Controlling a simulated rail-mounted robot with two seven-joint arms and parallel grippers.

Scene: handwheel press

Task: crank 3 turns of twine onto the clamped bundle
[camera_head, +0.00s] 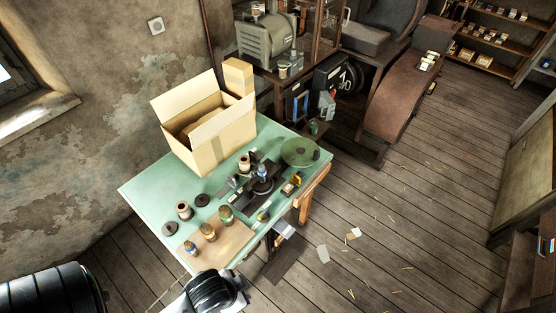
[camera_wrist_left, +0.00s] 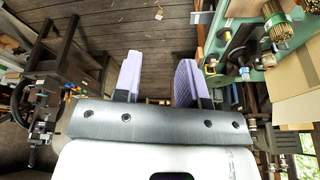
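On the green table (camera_head: 140,190) in the head view is a dark metal fixture (camera_head: 262,186) with a small upright piece with a blue band (camera_head: 262,171) in it; I cannot tell if this is the clamped bundle. A crank and the twine are too small to make out surely. In the left wrist view, a bundle of tan strands (camera_wrist_left: 278,28) with a green band shows at upper right. My left gripper (camera_wrist_left: 160,78) is open, its two lavender fingers apart with nothing between them. It is beside the table edge. My right gripper is not in view.
An open cardboard box (camera_head: 205,130) stands at the table's back. Several jars and spools (camera_head: 209,232) stand at the front left. A green disc (camera_head: 299,152) lies at the right corner. A machine (camera_head: 268,40) and a brown bench (camera_head: 405,90) stand behind. Floor at right is mostly clear.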

